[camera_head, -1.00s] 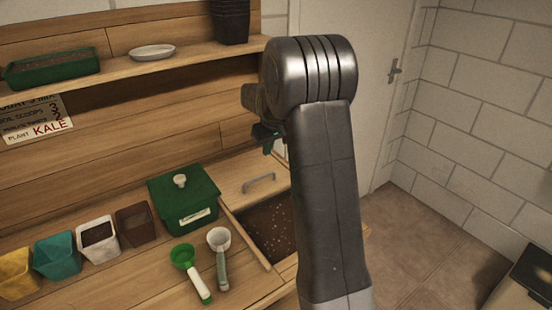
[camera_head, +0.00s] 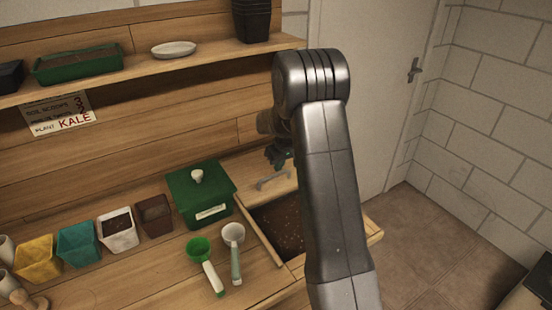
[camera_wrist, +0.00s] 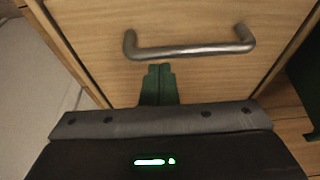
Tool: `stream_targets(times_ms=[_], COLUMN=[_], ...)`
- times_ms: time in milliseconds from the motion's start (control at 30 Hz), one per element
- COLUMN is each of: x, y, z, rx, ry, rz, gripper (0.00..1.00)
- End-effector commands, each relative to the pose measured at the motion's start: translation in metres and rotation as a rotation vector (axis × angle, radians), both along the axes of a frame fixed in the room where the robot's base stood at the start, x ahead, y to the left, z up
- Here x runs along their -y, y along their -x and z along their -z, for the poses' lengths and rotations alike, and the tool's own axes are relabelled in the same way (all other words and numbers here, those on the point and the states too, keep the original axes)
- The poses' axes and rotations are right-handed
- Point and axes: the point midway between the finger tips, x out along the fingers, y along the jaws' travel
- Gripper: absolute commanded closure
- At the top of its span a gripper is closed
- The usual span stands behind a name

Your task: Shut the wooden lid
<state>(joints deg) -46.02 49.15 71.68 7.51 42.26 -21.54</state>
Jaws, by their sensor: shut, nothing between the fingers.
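The wooden lid (camera_head: 256,173) lies at the back of the soil bin and leaves the front part open, with dark soil (camera_head: 285,228) showing. Its metal bar handle (camera_head: 272,182) is on the lid's top. In the wrist view the lid (camera_wrist: 215,85) fills much of the picture, with the handle (camera_wrist: 190,51) crossing it. My gripper (camera_head: 277,164) is above the lid by the handle, its dark green fingers together and empty. In the wrist view the fingertips (camera_wrist: 159,68) appear just below the handle bar; I cannot tell whether they touch the lid. My arm hides the lid's right part.
A green lidded box (camera_head: 200,194) stands left of the bin. A green scoop (camera_head: 204,262) and a white-cupped scoop (camera_head: 234,250) lie in front of it. Several coloured pots line the bench at left. A shelf (camera_head: 130,72) runs above the back; a door is behind.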

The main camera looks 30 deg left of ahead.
Motion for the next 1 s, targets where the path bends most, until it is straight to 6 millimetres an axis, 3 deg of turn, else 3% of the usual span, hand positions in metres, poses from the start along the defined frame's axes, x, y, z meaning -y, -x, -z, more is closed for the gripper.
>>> stream_targets(times_ms=[667, 867, 1000], x=[0.016, 0.049, 0.084], y=[0.008, 0.025, 0.043], z=[0.0, 0.003, 0.004], rx=[0.0, -0.001, 0.0], ry=[0.0, 0.001, 0.0], rz=[0.001, 0.002, 0.003], gripper=[1.0, 1.0, 1.0])
